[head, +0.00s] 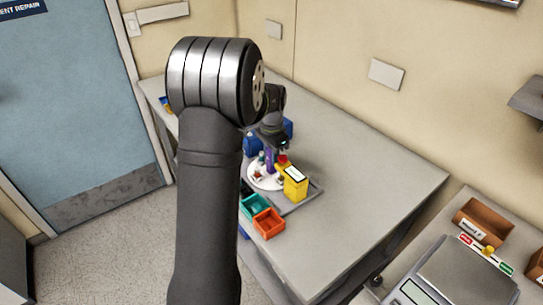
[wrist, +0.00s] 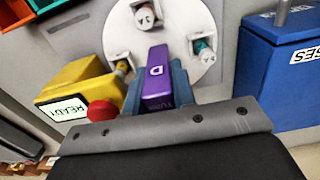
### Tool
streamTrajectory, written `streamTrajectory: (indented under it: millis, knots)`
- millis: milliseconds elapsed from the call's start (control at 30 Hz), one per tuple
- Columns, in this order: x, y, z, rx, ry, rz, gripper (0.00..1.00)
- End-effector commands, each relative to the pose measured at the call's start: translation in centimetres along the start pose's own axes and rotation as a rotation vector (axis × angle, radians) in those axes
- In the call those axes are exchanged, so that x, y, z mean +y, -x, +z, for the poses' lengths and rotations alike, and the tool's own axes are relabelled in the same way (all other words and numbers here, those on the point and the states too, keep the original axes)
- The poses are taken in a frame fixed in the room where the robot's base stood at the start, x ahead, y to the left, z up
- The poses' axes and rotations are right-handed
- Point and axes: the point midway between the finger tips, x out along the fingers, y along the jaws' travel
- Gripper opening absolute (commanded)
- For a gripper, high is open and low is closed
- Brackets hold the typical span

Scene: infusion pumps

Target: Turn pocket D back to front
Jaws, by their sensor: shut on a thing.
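A purple block lettered D (wrist: 157,56), with a second word partly hidden, lies between my gripper's fingers (wrist: 157,88). My gripper is shut on it. In the head view the purple block (head: 269,162) shows under my gripper, at a white round plate (head: 254,180). The block's lower end is hidden by my gripper.
A yellow box marked READY (wrist: 70,90) with a red knob (wrist: 102,111) stands close on the left. Teal (head: 255,205) and orange (head: 268,222) trays are at the bench's near edge. The bench's right part (head: 370,185) is clear.

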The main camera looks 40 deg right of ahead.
Motion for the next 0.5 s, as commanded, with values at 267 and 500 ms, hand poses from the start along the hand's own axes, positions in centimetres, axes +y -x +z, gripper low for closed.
streamTrajectory:
  millis: [267,500]
  knots:
    - [-0.03,0.09,-0.05,0.001,-0.002,-0.002,0.45]
    - [-0.01,0.04,-0.02,0.000,0.022,-0.001,0.45]
